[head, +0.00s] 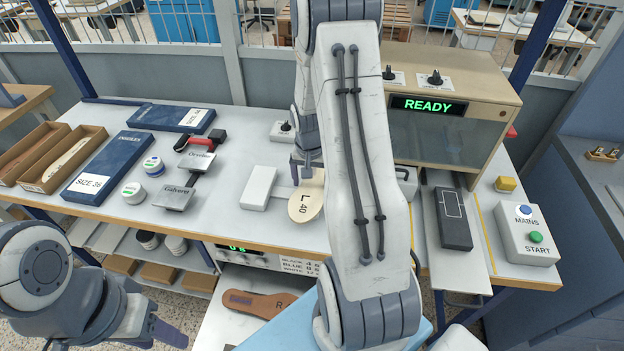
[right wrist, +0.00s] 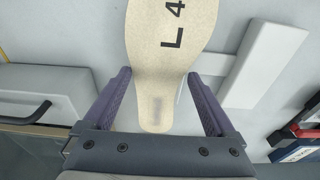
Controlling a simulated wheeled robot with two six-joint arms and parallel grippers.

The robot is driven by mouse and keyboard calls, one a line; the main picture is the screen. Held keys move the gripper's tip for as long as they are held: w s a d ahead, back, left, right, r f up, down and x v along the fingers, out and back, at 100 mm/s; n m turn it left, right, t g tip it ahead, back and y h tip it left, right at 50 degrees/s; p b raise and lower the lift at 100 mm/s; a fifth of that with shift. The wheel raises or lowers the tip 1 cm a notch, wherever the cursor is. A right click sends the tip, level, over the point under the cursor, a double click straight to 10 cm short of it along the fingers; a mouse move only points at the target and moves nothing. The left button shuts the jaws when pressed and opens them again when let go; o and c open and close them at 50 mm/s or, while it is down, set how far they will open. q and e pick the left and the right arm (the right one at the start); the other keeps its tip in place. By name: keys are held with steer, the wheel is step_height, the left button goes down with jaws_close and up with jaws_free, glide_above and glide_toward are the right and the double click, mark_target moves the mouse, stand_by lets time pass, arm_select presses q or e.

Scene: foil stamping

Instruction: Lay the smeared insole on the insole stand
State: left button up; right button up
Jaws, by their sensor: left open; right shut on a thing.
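The insole is cream-coloured, marked "L 40" (head: 301,208), and lies over the middle of the bench in the head view. In the right wrist view the insole (right wrist: 168,65) shows a greyish smear patch near its heel. My right gripper (head: 307,168) has its fingers at the two side edges of the insole and is shut on it. My right arm hides part of it in the head view. A plain white block (head: 258,188) lies just left of the insole; I cannot tell whether it is the insole stand. My left gripper (head: 165,335) is open and empty at lower left, away from the bench.
At left are blue insole boxes (head: 105,165), small jars (head: 133,192) and labelled plates on a stand (head: 175,198). At right are the press with its READY display (head: 428,106), a dark pad (head: 454,218) and a button box (head: 527,232). A brown sole (head: 258,303) lies on the shelf below.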

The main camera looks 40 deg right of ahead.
steer(key=shift+f+b, duration=0.5)
steer(key=shift+f, duration=0.25)
stand_by(2.4)
steer(key=o, duration=1.1)
steer(key=r, duration=0.7)
steer(key=s+a+r, duration=0.1)
steer(key=r, duration=0.2)
steer(key=shift+r+b, duration=0.2)
steer(key=shift+b, duration=0.15)
steer(key=s+a+r+n+y, duration=0.15)
steer(key=a+n, duration=0.25)
steer(key=a, duration=0.5)
steer(key=s+a+r+n+h, duration=0.1)
steer(key=a+r+n, duration=0.15)
steer(key=a, duration=0.75)
steer(key=s+a+n, duration=0.3)
steer(key=s+a, duration=0.1)
steer(key=s, duration=0.1)
steer(key=s+a+r+n+y, duration=0.1)
steer(key=s+a+n, duration=0.3)
steer(key=s+a, duration=0.1)
steer(key=s+a+n, duration=0.4)
steer(key=s, duration=0.3)
steer(key=shift+s+a+r+g+y, duration=0.1)
steer(key=shift+a+r+g+y, duration=0.05)
steer(key=shift+a+g+y, duration=0.2)
